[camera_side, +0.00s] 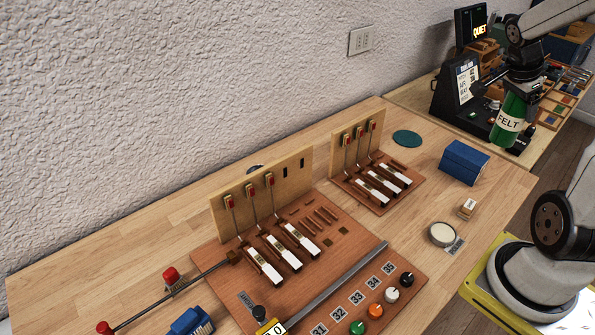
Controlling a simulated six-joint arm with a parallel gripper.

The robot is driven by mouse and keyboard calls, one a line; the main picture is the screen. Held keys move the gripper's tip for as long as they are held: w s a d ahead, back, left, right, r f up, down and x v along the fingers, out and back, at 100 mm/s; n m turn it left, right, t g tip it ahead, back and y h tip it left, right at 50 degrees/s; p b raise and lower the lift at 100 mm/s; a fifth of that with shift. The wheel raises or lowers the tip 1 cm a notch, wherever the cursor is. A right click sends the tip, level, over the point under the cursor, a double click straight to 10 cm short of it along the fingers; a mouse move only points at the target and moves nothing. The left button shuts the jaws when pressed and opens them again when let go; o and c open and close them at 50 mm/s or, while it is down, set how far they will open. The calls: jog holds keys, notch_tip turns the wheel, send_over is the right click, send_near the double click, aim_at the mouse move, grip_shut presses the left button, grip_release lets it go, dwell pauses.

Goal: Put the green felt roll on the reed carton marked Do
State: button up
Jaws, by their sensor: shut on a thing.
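The green felt roll (509,121) is a green cylinder with a white band reading "FELT". My gripper (519,93) is shut on its upper end and holds it upright, slightly tilted, at the upper right. The roll appears in front of the black device at the back right. I can read no "Do" mark on any carton. A blue box (464,163) stands on the bench below and left of the roll. A small light box with a white label (467,208) sits nearer the front; its print is too small to read.
A flat dark green disc (407,138) lies left of the blue box. Two brown key-action boards, a larger (215,257) and a smaller (413,187), fill the middle. A round cream-topped tin (442,234) is at the right. A black device (451,97) stands behind.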

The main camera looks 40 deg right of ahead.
jog(key=w+d+f, duration=0.7)
jog(key=f, duration=0.1)
jog(key=shift+w+d, duration=0.25)
jog(key=shift+d, duration=0.05)
jog(key=shift+f, duration=0.1)
jog(key=shift+w+d+f, duration=0.1)
jog(key=shift+f, duration=0.8)
jog(key=shift+w+d+f, duration=0.1)
jog(key=shift+f, duration=0.8)
jog(key=shift+f, duration=0.1)
jog(key=o, duration=1.1)
